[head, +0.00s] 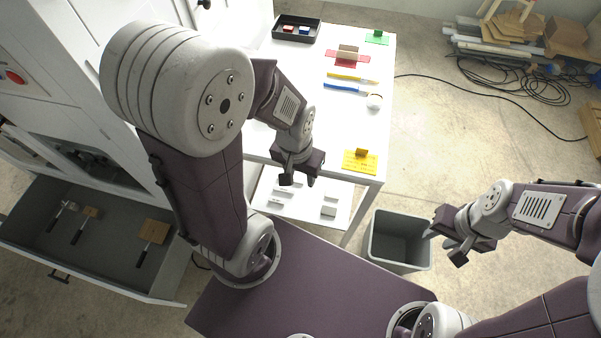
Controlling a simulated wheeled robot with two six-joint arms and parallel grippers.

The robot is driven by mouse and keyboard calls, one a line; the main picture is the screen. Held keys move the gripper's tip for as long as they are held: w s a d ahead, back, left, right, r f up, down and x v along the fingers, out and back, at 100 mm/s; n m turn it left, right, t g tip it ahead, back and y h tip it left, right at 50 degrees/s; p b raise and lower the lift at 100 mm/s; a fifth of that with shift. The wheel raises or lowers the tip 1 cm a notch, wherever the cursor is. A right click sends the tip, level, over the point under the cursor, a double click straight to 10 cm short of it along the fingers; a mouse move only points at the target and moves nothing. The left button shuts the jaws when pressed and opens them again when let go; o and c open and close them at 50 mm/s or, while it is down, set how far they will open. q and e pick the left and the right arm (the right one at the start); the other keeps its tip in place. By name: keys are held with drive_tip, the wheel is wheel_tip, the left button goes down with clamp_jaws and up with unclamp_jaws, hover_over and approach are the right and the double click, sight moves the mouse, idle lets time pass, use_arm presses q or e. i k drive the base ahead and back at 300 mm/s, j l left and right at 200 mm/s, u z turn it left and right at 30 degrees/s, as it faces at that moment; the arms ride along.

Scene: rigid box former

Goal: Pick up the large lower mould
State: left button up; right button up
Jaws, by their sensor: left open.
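My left gripper (298,181) is open and empty, pointing down near the front edge of the white table (335,130). My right gripper (446,246) looks open and empty, near the right rim of a grey bin. An open grey drawer at the left holds a large tan block with a dark handle (154,231), a smaller tan one (91,212) and a small grey one (68,206). I cannot tell for sure which thing is the large lower mould. Several white blocks (328,211) lie on the shelf below the tabletop. Both grippers are apart from all of these.
The drawer (110,275) stands out from the white cabinet at left. The grey bin (400,240) is on the floor. The tabletop has a dark tray (297,28), blue and yellow tools (347,89), a red mat (347,60) and a yellow card (360,162). A cable crosses the floor.

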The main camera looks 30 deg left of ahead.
sight(157, 232)
drive_tip(key=u, duration=0.5)
drive_tip(key=j+u, duration=0.1)
drive_tip(key=u, duration=0.9)
drive_tip(key=j+u, duration=0.15)
drive_tip(key=u, duration=1.3)
drive_tip(key=i+j+z, duration=0.15)
drive_tip(key=j+z, duration=0.7)
drive_tip(key=j, duration=0.15)
drive_tip(key=j+z, duration=0.4)
drive_tip(key=j, duration=0.2)
drive_tip(key=k+j+z, duration=0.1)
drive_tip(key=j+z, duration=0.6)
drive_tip(key=j, duration=0.15)
drive_tip(key=j+z, duration=0.65)
drive_tip(key=j, duration=0.25)
drive_tip(key=k+j+z, duration=0.1)
drive_tip(key=j+z, duration=0.2)
drive_tip(key=k+j+z, duration=0.15)
drive_tip(key=j+z, duration=0.2)
drive_tip(key=j, duration=0.15)
drive_tip(key=k+j+z, duration=0.3)
drive_tip(key=i+j, duration=0.05)
drive_tip(key=i, duration=0.05)
